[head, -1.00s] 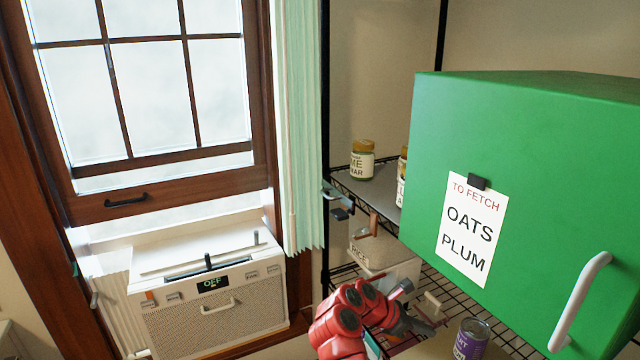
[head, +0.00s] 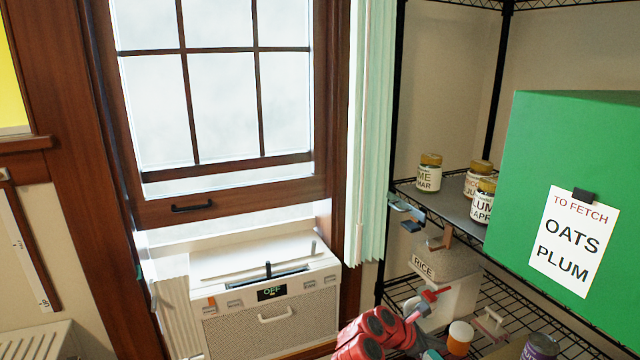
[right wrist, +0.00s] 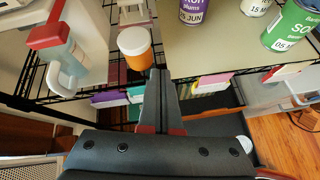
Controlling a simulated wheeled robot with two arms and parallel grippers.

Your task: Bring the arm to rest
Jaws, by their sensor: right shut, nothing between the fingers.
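My right arm, red and black (head: 375,337), rises from the bottom edge of the head view, in front of the wire shelves. Its fingers are not clear there. In the right wrist view my right gripper (right wrist: 158,78) is shut and empty, its two dark fingers together. The fingertips show just below an orange bottle with a white cap (right wrist: 135,46) in that picture; I cannot tell whether they touch. The same bottle shows in the head view (head: 460,337). My left gripper is not in view.
A wire shelf unit holds labelled jars (head: 428,173), a RICE container (head: 440,285) and a purple can (head: 540,346). A green cabinet (head: 540,135) with a "TO FETCH OATS PLUM" note (head: 574,243) stands right. A window unit reading OFF (head: 270,320) sits left.

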